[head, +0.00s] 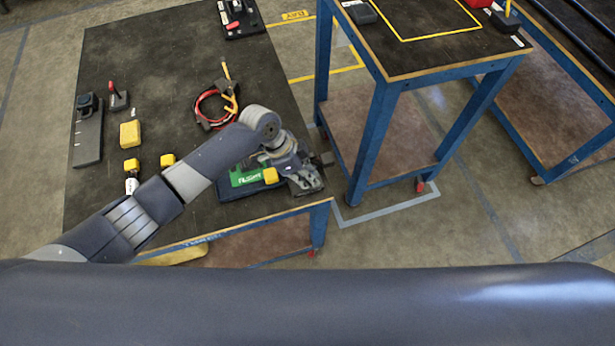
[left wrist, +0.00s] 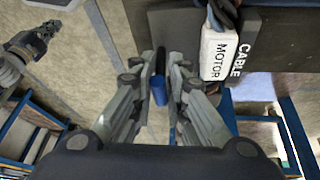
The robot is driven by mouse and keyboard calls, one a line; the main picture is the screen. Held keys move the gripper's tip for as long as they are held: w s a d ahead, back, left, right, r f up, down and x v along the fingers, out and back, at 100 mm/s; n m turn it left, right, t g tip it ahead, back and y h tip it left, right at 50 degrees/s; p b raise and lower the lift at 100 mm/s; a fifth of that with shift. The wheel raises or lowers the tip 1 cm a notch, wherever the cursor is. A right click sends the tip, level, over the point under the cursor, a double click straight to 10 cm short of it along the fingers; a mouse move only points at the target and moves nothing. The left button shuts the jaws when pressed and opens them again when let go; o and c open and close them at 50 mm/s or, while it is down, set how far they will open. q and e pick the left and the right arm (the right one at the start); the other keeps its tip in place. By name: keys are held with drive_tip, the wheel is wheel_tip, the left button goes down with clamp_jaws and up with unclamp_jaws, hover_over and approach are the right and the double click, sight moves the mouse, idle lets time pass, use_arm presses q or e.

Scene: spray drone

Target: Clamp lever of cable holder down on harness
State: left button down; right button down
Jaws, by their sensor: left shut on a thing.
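My left gripper (head: 308,180) is at the right front corner of the dark table. In the left wrist view, its two fingers (left wrist: 167,78) are close together around a narrow dark lever with a blue end (left wrist: 159,92). The lever reaches back toward a dark base beside a white block (left wrist: 219,55) marked MOTOR; the word CABLE is printed beside it. A dark cable end, likely the harness, shows at the top of the white block. The lever is hidden by the gripper in the head view. My right gripper (left wrist: 42,38) shows only in the left wrist view, apart from the table; its jaw is unclear.
A red cable loop (head: 212,108), a red-handled clamp (head: 117,98) and a yellow box (head: 130,133) stand farther left. A blue-legged table (head: 375,140) stands close right.

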use_arm(q)
drive_tip(key=g+b, duration=0.1)
drive_tip(key=w+f+g+b, duration=0.1)
drive_tip(key=b, duration=0.1)
drive_tip(key=shift+w+a+h, duration=0.2)
drive_tip(key=shift+h, duration=0.1)
drive_tip(key=shift+r+n+g+b, duration=0.3)
drive_tip(key=shift+g+b, duration=0.1)
drive_tip(key=shift+b, duration=0.1)
drive_tip(key=c, duration=1.6)
unclamp_jaws()
drive_tip(key=shift+h, duration=0.3)
drive_tip(key=shift+v, duration=4.05)
